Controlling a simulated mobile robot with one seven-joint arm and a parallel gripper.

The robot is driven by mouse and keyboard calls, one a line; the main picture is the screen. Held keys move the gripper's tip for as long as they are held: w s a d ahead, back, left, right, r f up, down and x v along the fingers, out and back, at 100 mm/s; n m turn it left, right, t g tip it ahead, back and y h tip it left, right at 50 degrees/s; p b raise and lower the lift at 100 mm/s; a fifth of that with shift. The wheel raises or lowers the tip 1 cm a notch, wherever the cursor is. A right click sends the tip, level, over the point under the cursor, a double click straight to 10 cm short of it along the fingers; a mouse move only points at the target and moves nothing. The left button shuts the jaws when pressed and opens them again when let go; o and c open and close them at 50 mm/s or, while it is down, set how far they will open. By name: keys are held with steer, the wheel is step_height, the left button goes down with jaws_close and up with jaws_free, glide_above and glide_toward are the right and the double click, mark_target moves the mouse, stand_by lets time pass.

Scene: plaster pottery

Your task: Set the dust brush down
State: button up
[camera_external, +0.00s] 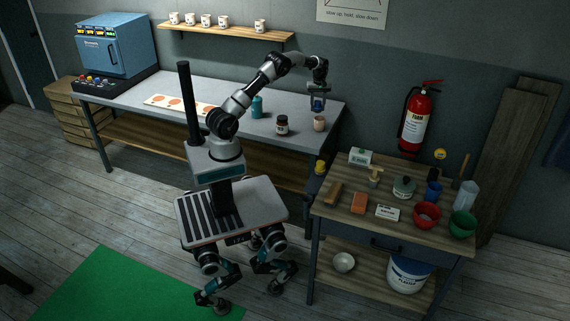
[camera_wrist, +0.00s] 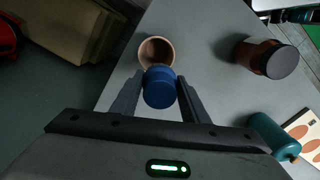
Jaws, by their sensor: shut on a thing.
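My gripper (camera_external: 317,101) is above the right end of the grey workbench (camera_external: 227,101). It is shut on a small, round blue object (camera_wrist: 159,87), which also shows in the outside view (camera_external: 318,106). Its underside is hidden, and I cannot tell whether it is the dust brush. In the wrist view, my fingers (camera_wrist: 158,98) flank it on both sides. A terracotta cup (camera_wrist: 156,50) stands on the bench just beyond it; it also shows in the outside view (camera_external: 319,124).
A board with orange discs (camera_external: 180,105) lies farther left. The wooden cart (camera_external: 340,208) at right is crowded. The bench's right edge is close.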

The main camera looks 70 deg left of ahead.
mark_target(296, 115)
steer(key=s+a+n, duration=0.2)
steer(key=s+a, duration=0.1)
steer(key=a, duration=0.5)
steer(key=s+a+n, duration=0.2)
steer(key=s+a, duration=0.1)
steer(key=a, duration=0.6)
steer(key=f, duration=0.5)
steer(key=f+b, duration=0.1)
steer(key=f, duration=0.4)
steer(key=shift+w+f, duration=0.2)
steer(key=shift+f, duration=0.05)
steer(key=shift+f+b, duration=0.2)
steer(key=shift+b, duration=0.1)
steer(key=o, duration=1.1)
